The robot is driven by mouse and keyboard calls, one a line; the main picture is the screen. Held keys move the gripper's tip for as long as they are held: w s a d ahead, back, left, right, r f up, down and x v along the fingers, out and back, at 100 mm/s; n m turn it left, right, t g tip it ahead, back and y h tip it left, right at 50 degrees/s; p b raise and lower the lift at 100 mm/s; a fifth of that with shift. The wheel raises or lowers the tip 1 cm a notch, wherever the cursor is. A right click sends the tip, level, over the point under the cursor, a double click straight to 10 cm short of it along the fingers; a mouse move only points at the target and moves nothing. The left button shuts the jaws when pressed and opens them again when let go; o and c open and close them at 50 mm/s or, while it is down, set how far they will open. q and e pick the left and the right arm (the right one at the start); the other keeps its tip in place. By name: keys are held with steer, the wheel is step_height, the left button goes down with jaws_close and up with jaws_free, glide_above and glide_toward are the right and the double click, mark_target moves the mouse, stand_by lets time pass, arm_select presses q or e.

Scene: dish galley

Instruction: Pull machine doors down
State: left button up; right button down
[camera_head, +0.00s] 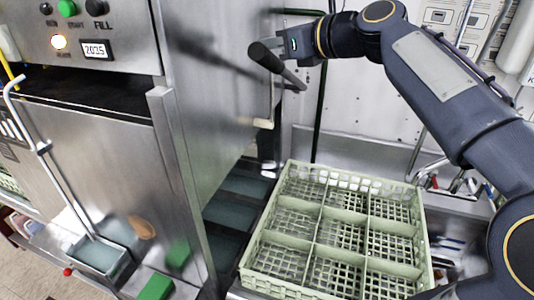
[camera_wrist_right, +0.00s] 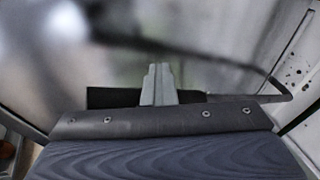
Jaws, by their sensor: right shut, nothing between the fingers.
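The steel dish machine (camera_head: 215,75) fills the left and centre of the head view. A dark gap (camera_head: 80,105) runs between its control panel and the steel front panel (camera_head: 95,155) below. A bar handle with a black grip (camera_head: 266,57) sticks out at the machine's right side. My right gripper (camera_head: 287,47) is shut and empty, close beside the upper part of this grip; I cannot tell if they touch. In the right wrist view the closed fingers (camera_wrist_right: 158,84) stand before a blurred dark bar (camera_wrist_right: 115,97). My left gripper is not in view.
A pale green divided rack (camera_head: 340,235), empty, stands below my right arm. A sink with a tap (camera_head: 450,188) lies to its right. A bent metal pipe (camera_head: 45,150) stands before the machine at left.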

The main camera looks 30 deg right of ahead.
steer(key=s+a+f+b, duration=0.3)
steer(key=f+b, duration=0.3)
steer(key=f, duration=0.7)
steer(key=s+a+f+b, duration=0.25)
steer(key=f+b, duration=0.45)
steer(key=f, duration=0.5)
step_height(320, 180, down, 19)
steer(key=w+d+b, duration=0.2)
steer(key=w+b, duration=0.1)
steer(key=b, duration=1.2)
steer(key=s+d+r+p, duration=0.3)
steer(key=s+r+p, duration=0.2)
steer(key=s+p, duration=0.2)
steer(key=v, duration=0.2)
steer(key=shift+s, duration=0.35)
steer(key=shift+a, duration=0.1)
